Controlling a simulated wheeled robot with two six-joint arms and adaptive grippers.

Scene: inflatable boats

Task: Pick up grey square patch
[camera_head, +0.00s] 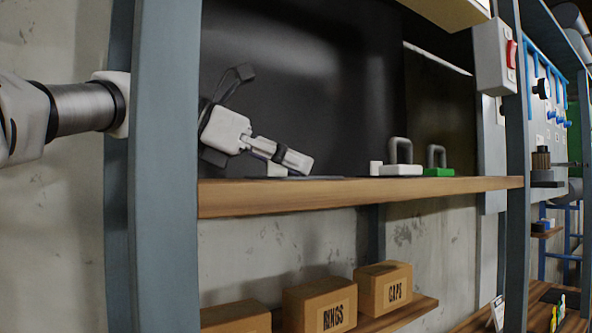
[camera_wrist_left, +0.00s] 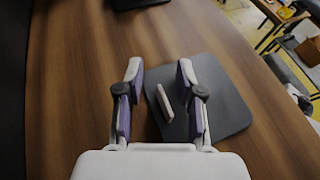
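The grey square patch (camera_wrist_left: 225,88) is a thin dark sheet with rounded corners, flat on the wooden shelf. In the head view it is a dark sliver (camera_head: 325,178) below my left gripper. A small pale upright piece (camera_wrist_left: 165,103) stands on it; I cannot tell whether it is attached. In the head view the gripper (camera_head: 305,165) reaches low over the shelf. The fingers hide part of the patch. My right gripper is not in view.
On the shelf (camera_head: 450,185), a white block with a grey arch handle (camera_head: 400,169) and a green one (camera_head: 438,171) stand to the right. A blue-grey post (camera_head: 165,170) rises at left. Cardboard boxes (camera_head: 385,288) sit on a lower shelf.

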